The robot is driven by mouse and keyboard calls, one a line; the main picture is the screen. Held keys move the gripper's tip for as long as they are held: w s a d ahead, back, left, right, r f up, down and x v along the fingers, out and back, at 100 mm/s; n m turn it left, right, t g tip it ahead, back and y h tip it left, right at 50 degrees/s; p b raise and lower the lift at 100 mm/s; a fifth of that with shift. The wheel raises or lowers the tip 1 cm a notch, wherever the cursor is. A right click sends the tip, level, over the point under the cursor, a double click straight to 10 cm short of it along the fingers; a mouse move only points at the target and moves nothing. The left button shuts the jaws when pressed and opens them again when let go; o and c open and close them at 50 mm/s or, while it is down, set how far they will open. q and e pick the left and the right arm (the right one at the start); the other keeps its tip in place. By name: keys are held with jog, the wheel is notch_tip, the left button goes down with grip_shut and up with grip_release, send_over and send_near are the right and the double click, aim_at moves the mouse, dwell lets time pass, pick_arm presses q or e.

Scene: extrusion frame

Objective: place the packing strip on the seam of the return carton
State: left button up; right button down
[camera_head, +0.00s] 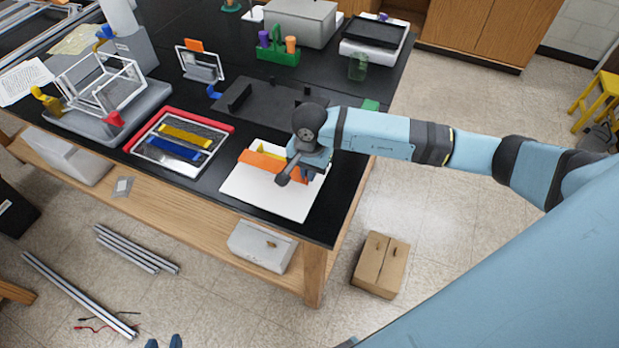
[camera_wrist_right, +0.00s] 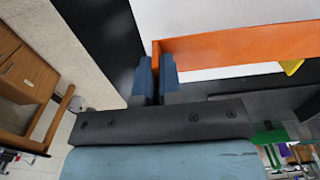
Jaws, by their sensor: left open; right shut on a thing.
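A brown cardboard carton (camera_head: 381,264) stands on the floor right of the bench, with a seam running along its top. My right gripper (camera_head: 305,173) is over the white board at the bench's front right corner. In the right wrist view its blue fingers (camera_wrist_right: 155,78) are shut on the end of an orange strip-like piece (camera_wrist_right: 235,45). This orange piece (camera_head: 262,160) also shows in the head view, above or on the board; I cannot tell if it touches. I cannot tell whether it is the packing strip. My left gripper (camera_head: 163,343) shows only its blue fingertips, apart and empty, at the bottom edge.
The white board (camera_head: 250,192) lies on the black bench top (camera_head: 335,205). A red-edged tray (camera_head: 170,157) with blue and yellow bars is to its left. A grey box (camera_head: 262,246) sits on the lower shelf. Metal extrusions (camera_head: 80,295) lie on the floor. Floor around the carton is clear.

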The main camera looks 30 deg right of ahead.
aim_at(310, 188)
notch_tip(310, 188, down, 4)
jog(key=shift+r+p, duration=0.2)
jog(key=shift+p, duration=0.15)
jog(key=shift+f, duration=0.2)
jog(key=shift+f, duration=0.1)
jog(key=shift+f+b, duration=0.15)
jog(key=shift+b, duration=0.15)
jog(key=c, duration=1.3)
grip_release()
jog(key=shift+r, duration=0.2)
